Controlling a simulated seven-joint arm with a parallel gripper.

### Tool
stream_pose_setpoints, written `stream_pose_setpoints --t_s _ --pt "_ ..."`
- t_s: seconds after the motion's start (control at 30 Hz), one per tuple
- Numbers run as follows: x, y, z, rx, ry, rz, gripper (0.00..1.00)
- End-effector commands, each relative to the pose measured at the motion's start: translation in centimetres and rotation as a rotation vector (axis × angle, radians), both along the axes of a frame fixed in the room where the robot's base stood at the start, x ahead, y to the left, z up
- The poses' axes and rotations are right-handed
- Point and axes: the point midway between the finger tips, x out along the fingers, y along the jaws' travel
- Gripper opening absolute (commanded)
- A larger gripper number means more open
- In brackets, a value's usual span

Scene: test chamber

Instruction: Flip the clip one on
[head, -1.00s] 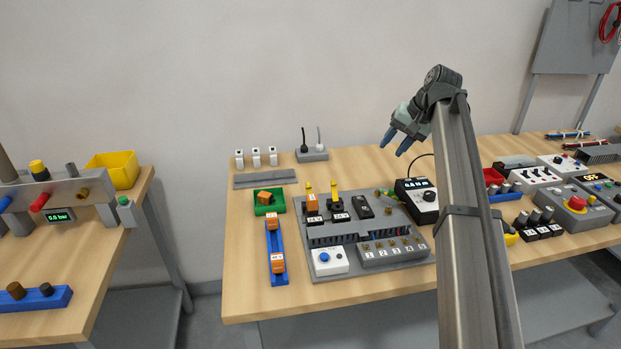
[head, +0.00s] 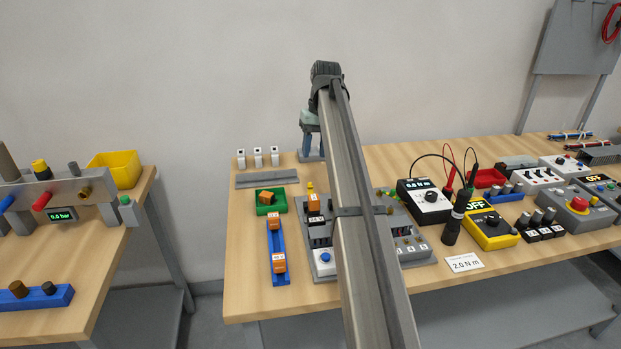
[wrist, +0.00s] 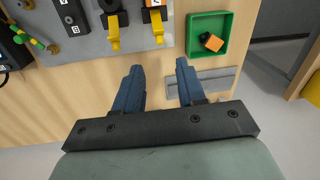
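Two yellow clips stand on sockets on the grey panel. One yellow clip (head: 310,188) is at the orange block (head: 313,205); in the wrist view this clip (wrist: 157,28) is on the right. The other yellow clip (wrist: 113,34) is beside a black socket, and my arm hides it in the head view. I cannot read which is clip one. My gripper (head: 311,150) points down beyond the back of the panel. In the wrist view my gripper (wrist: 158,66) is open and empty, with its blue fingers apart and short of the clips.
A green tray (wrist: 193,36) with an orange block lies beside the clips. A grey slotted strip (head: 266,181) and several white blocks (head: 258,157) are at the back left. A blue rail (head: 281,262) stands left of the panel. A meter (head: 430,207) stands to the right.

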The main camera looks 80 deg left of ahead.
Motion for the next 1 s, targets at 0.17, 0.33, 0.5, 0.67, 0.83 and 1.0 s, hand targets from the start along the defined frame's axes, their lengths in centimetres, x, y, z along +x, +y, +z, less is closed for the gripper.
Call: stream_pose_setpoints --t_s 0.17,0.33,0.5,0.67,0.83,1.0 --pt "-0.5 -0.2 -3.4 -0.001 0.0 -0.001 0.4" --pt "-0.8 -0.2 -6.2 -0.001 0.0 -0.001 0.4" --pt "-1.1 -0.2 -8.2 0.001 0.0 -0.001 0.4" --pt "-1.2 -0.1 -9.4 0.001 0.0 -0.001 0.4" --pt "-1.3 -0.1 -9.8 0.002 0.0 -0.001 0.4" --pt "-1.3 -0.1 -9.8 0.002 0.0 -0.001 0.4"
